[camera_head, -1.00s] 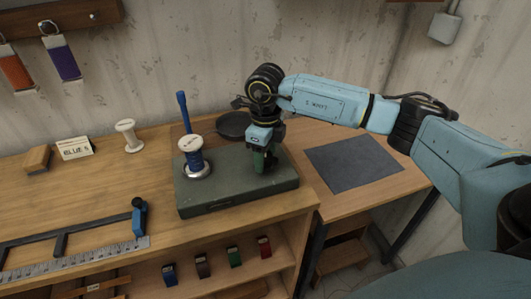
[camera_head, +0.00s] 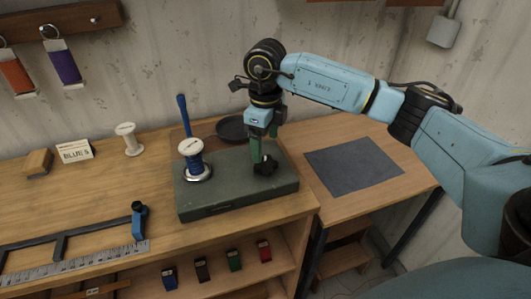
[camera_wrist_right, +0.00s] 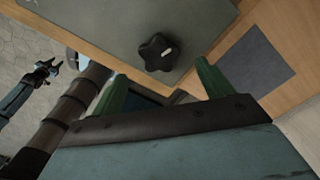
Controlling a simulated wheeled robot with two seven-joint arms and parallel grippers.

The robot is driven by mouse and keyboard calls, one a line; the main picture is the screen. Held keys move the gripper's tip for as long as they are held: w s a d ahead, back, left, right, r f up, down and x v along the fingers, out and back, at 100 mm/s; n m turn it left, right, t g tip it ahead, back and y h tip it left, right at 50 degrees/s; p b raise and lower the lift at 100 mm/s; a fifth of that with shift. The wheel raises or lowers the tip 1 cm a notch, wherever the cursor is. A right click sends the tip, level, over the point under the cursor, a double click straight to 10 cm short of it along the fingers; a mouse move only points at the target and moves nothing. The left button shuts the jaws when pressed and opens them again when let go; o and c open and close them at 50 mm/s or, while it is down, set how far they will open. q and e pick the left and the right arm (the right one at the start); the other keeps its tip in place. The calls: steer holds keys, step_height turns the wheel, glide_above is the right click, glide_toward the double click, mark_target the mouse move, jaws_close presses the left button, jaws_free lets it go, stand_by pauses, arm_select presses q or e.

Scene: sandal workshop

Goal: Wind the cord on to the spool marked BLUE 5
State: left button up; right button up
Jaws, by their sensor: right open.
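A spool (camera_head: 191,158) wound with blue cord stands upright on a metal seat on the grey-green winder base (camera_head: 235,192). A blue rod (camera_head: 183,113) rises behind it. A black lobed knob (camera_head: 265,166) sits on the base to the right of the spool; in the right wrist view the knob (camera_wrist_right: 155,53) has a white mark. My right gripper (camera_head: 263,148) is open, with its green fingers just above and behind the knob, apart from it and empty. A dark claw shape (camera_wrist_right: 45,72) on a blue arm shows at the left of the wrist view, too small to read.
A card marked BLUE 5 (camera_head: 75,150), a white spool (camera_head: 129,138) and a wooden block (camera_head: 39,162) stand left. A dark round dish (camera_head: 231,128) lies behind the base. A ruler rail with a blue clamp (camera_head: 139,222) lies in front. A grey mat (camera_head: 352,166) lies right.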

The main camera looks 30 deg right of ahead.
mark_target(265, 161)
step_height(265, 161, up, 8)
steer(key=shift+f, duration=0.15)
stand_by(0.6)
